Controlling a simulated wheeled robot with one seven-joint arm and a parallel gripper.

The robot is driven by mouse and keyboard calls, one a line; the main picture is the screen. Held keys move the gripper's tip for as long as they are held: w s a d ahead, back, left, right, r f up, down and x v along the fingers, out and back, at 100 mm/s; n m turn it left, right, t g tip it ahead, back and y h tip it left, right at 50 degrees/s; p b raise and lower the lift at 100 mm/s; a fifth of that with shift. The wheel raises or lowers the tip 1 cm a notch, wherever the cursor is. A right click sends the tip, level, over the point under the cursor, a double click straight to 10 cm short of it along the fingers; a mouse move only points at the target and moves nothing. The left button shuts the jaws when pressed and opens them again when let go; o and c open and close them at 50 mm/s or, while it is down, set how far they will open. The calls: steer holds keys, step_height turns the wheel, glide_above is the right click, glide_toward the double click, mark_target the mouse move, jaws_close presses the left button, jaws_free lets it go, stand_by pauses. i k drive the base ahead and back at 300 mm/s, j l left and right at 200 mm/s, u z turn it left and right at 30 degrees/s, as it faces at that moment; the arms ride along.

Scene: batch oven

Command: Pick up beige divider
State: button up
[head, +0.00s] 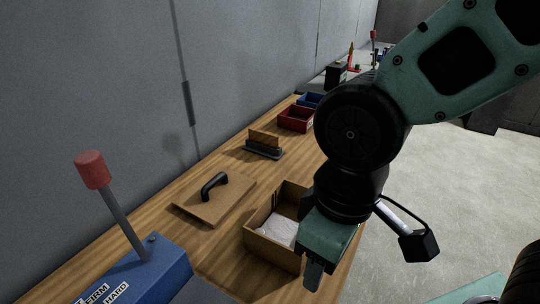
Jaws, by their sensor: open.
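A beige divider (265,137), a thin tan panel, stands upright in a dark stand (262,152) on the wooden bench, in the middle of the head view. My gripper (316,272) is open, in front of and to the right of the divider, beside the near right edge of an open cardboard box. It is apart from the divider. One fingertip shows clearly pointing down; the other is mostly hidden by the gripper body.
The cardboard box (256,244) holds a white bag (277,231). A tan lid with a black handle (214,188) lies to its left. A blue device with a red-knobbed lever (92,170) is front left. Red (295,119) and blue bins (310,99) stand farther back. A grey wall runs behind.

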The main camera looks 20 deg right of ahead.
mark_target(272, 141)
steer(key=u, duration=0.8)
steer(key=i+l+u, duration=0.15)
steer(key=l+u, duration=0.25)
steer(key=l, duration=0.2)
steer(key=l+u, duration=0.4)
steer(key=l, duration=1.05)
